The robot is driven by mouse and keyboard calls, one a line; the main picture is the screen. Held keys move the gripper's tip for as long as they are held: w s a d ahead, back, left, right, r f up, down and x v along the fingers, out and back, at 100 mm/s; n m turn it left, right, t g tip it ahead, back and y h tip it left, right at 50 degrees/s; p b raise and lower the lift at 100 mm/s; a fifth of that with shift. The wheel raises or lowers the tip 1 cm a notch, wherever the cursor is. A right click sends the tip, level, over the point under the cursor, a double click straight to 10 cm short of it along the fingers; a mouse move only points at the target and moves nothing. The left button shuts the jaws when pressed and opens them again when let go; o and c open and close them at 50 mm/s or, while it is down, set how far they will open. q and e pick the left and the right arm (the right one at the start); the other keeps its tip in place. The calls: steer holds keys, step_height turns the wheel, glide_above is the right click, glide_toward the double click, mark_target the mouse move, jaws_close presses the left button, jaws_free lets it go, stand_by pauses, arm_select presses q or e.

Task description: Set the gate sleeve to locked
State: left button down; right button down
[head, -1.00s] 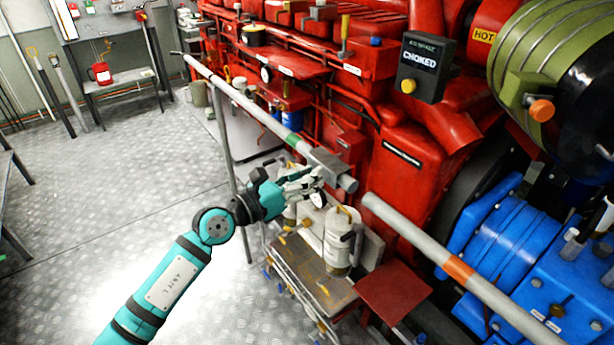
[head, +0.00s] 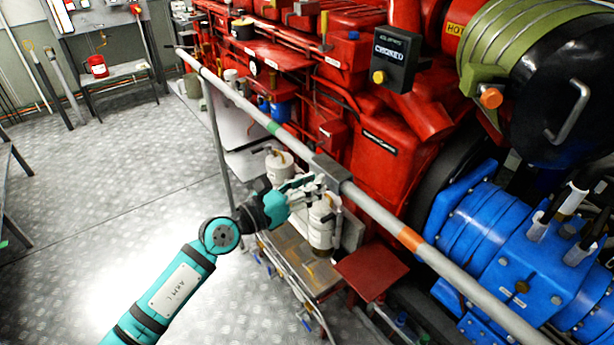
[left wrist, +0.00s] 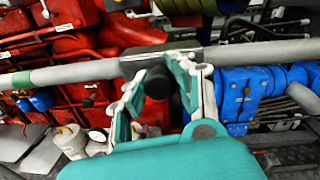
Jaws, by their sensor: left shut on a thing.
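The gate is a long grey rail (head: 235,98) with a green band, running diagonally past the red engine. A fixed grey rail (head: 385,222) with an orange band lies in line with it at the right. The dark grey gate sleeve (head: 328,168) sits around the rail where the two meet, and no gap shows there. In the left wrist view the sleeve (left wrist: 135,62) carries a dark round knob (left wrist: 159,82). My left gripper (head: 312,184) is just below the sleeve, its fingers shut on the knob. The sleeve's far side is hidden. My right gripper is not in view.
White canisters (head: 322,228) stand on a low bench (head: 290,245) under my left gripper. A red plate (head: 372,270) and blue machinery (head: 505,240) lie to the right. The metal floor (head: 100,200) at the left is clear.

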arm_select(q)
steer(key=shift+s+d+f, duration=0.15)
steer(key=shift+f, duration=0.05)
steer(key=c, duration=1.4)
jaws_free()
steer(key=shift+s, duration=0.1)
steer(key=shift+o, duration=1.3)
steer(key=shift+r, duration=0.1)
steer(key=shift+o, duration=0.6)
steer(key=shift+s+a, duration=0.15)
steer(key=shift+a, duration=0.15)
steer(key=v, duration=1.1)
steer(key=shift+a, duration=0.2)
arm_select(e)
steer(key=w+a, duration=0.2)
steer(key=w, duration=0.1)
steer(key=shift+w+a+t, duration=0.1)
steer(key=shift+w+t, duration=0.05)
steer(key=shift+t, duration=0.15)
arm_select(q)
steer(key=shift+s+r, duration=0.1)
